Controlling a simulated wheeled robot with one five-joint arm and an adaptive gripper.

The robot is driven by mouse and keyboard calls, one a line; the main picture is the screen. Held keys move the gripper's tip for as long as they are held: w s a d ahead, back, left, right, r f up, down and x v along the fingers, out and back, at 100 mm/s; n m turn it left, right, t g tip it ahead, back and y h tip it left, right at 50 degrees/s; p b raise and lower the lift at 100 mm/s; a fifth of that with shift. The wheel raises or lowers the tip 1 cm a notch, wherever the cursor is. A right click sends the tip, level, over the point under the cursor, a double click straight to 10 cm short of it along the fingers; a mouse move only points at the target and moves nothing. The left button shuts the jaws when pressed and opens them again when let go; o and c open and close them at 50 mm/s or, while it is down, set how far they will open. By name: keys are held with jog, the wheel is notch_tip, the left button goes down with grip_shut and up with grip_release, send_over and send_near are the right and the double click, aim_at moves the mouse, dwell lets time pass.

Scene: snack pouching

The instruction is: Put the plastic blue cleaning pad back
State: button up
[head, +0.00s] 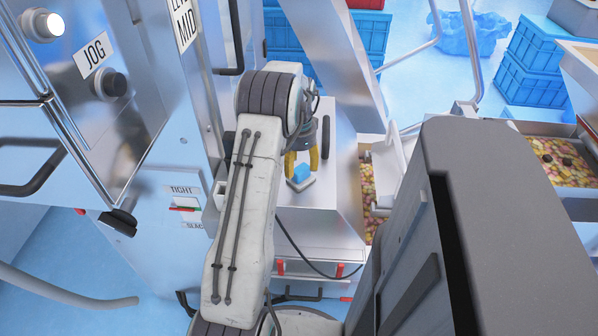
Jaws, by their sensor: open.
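The blue cleaning pad (301,173), a small blue block on a pale base, lies on the white-grey top of a cabinet (305,222) in the head view. My gripper (302,163), with yellow fingers, is open just above and behind the pad. One finger is on each side of the pad's upper end in the picture. I cannot tell whether the fingers touch it. My arm covers part of the cabinet top to the left.
A machine panel with a JOG knob (110,84) stands at the left. Bins of colourful snacks (367,195) lie to the right of the cabinet. Blue crates (540,70) stand at the back right. A dark cable hangs over the cabinet's front. The cabinet top around the pad is clear.

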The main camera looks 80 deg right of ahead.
aim_at(299, 170)
notch_tip(299, 170, up, 8)
jog(key=p, duration=0.2)
dwell(1.1)
